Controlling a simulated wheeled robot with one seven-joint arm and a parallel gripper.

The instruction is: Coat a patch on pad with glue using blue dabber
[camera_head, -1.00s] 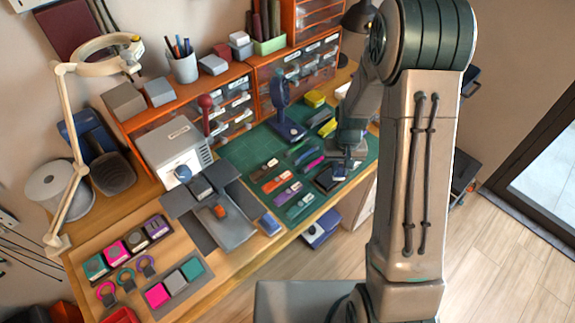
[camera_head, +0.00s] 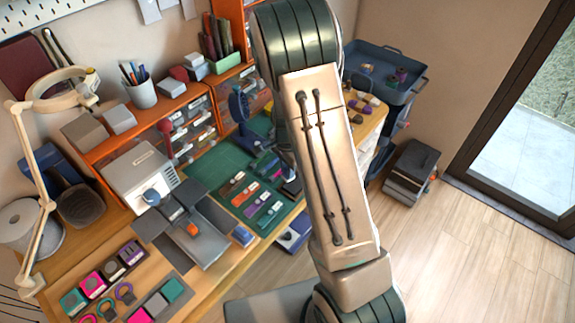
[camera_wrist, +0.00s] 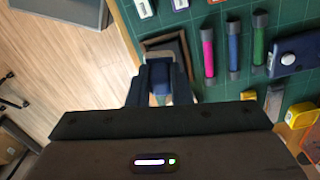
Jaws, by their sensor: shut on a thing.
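My gripper (camera_wrist: 160,88) is shut on the blue dabber (camera_wrist: 160,72) in the wrist view. The fingers stand on both sides of it and hide part of it. The pad (camera_wrist: 181,42), a dark slab with a brown frame, lies on the green mat just beyond the dabber. The dabber's end overlaps the pad's near part in this view; I cannot tell whether they touch. In the head view my arm hides the gripper, and only a dark edge of the pad (camera_head: 291,190) shows beside it. No glue can be made out on the pad.
Pink (camera_wrist: 208,50), blue (camera_wrist: 233,48) and green (camera_wrist: 259,42) tubes lie right of the pad on the cutting mat (camera_wrist: 285,15). A dark blue device (camera_wrist: 296,54) and a yellow container (camera_wrist: 301,115) are further right. Wooden floor (camera_wrist: 65,75) is left of the table edge.

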